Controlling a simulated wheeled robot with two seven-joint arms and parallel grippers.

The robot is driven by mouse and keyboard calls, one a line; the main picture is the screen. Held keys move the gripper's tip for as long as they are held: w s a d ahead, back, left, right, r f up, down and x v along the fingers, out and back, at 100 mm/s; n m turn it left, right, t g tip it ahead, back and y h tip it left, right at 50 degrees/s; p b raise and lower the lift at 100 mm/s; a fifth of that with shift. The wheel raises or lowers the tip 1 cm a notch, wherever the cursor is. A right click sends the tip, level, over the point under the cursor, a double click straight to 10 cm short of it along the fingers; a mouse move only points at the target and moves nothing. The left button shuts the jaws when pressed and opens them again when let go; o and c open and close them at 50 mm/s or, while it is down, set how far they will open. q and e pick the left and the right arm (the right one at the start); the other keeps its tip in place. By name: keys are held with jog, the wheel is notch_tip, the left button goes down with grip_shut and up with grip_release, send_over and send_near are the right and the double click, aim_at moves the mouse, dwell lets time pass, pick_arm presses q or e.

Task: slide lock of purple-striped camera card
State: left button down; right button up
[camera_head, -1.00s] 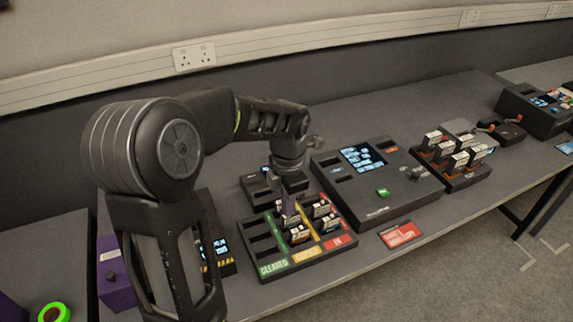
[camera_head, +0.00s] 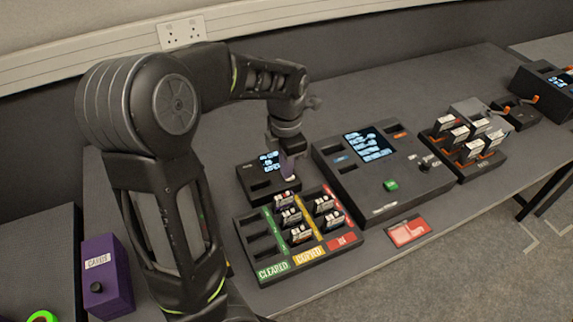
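My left gripper (camera_head: 290,165) points down over the front right part of a small black device with a lit screen (camera_head: 269,162). Its narrow purplish fingers look close together. A small pale piece (camera_head: 291,179) shows at the fingertips; I cannot tell whether it is a card in the grip or one sitting in the device. Several small cards with white labels stand in the sorting tray (camera_head: 246,224), in its middle and right columns, such as one card (camera_head: 300,233) near the front. My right gripper is not in view.
A larger black console (camera_head: 352,188) with a screen and green button stands right of the tray. Beyond it is a rack of cards (camera_head: 490,160). A purple box (camera_head: 106,275) is at lower left. A red-and-white label (camera_head: 408,231) lies near the table's front edge.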

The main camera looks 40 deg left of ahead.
pick_arm(q)
jog(key=b, duration=0.4)
send_over(287, 193)
notch_tip(287, 193, down, 4)
jog(key=shift+f, duration=0.25)
jog(key=shift+f+b, duration=0.4)
jog(key=shift+f, duration=0.25)
jog(key=shift+f+b, duration=0.4)
jog(key=shift+f, duration=0.25)
dwell(1.5)
jog(key=shift+r+p, duration=0.15)
jog(key=shift+p, duration=0.25)
dwell(0.3)
jog(key=shift+s+a+p, duration=0.25)
jog(key=shift+s+p, duration=0.05)
jog(key=shift+s, duration=0.05)
dwell(0.5)
dwell(0.7)
jog(key=shift+p, duration=0.3)
jog(key=shift+s+p, duration=0.2)
jog(key=shift+p, duration=0.1)
dwell(0.7)
